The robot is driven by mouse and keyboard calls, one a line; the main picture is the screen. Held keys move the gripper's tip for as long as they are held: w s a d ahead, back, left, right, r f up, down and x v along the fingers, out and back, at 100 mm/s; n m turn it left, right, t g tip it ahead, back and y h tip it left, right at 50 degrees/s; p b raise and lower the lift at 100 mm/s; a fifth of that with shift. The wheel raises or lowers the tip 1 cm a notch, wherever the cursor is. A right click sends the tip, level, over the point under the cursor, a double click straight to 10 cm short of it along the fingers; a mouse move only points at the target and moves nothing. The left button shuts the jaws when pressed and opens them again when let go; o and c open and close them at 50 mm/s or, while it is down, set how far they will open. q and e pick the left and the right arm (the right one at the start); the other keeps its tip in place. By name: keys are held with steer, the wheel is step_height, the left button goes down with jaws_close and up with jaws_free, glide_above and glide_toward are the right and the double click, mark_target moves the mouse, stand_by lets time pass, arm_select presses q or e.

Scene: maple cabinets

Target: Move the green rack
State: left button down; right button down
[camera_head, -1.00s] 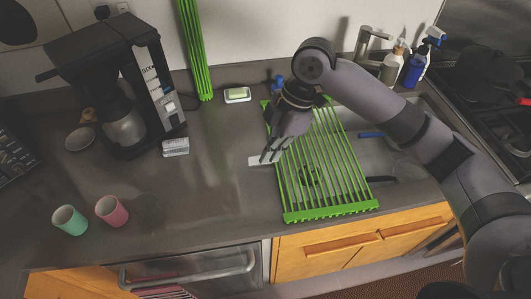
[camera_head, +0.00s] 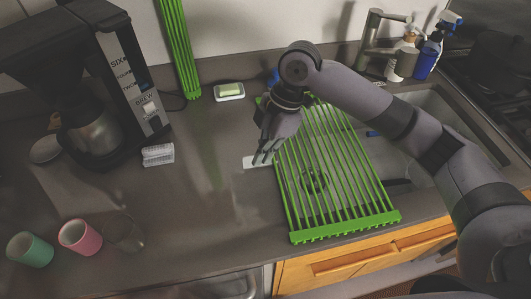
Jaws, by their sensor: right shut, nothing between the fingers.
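A green slatted rack (camera_head: 340,190) lies flat across the sink, its front bar near the counter's front edge. Another green rack (camera_head: 178,48) stands upright against the back wall. My right gripper (camera_head: 262,160) is shut and empty, pointing down at the left edge of the lying rack. Whether its fingers touch the rack I cannot tell. My right arm hides the rack's far right corner and part of its back end. My left gripper is not in view.
The sink (camera_head: 430,120) shows right of the rack. A soap dish (camera_head: 229,92), a coffee maker (camera_head: 95,80), a pink cup (camera_head: 80,237), a green cup (camera_head: 30,249) and a clear glass (camera_head: 125,235) stand left. A blue spray bottle (camera_head: 430,58) stands by the faucet (camera_head: 372,40).

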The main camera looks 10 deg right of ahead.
mark_target(277, 171)
steer(key=p+x, duration=0.1)
steer(key=x, duration=0.6)
steer(key=shift+s+a+f, duration=0.1)
steer(key=shift+f, duration=0.05)
steer(key=d, duration=0.1)
steer(key=d+p, duration=0.1)
steer(key=d, duration=0.1)
steer(key=shift+w+f+p, duration=0.25)
steer(key=shift+w+p, duration=0.05)
steer(key=shift+w, duration=0.05)
steer(key=shift+w+d+f, duration=0.1)
steer(key=shift+w+d, duration=0.05)
steer(key=shift+d, duration=0.25)
steer(key=d, duration=0.1)
steer(key=d+p, duration=0.1)
steer(key=shift+w+d, duration=0.35)
steer(key=shift+d, duration=0.4)
steer(key=shift+w, duration=0.1)
steer(key=s+v, duration=0.1)
steer(key=v, duration=1.1)
steer(key=shift+w, duration=0.45)
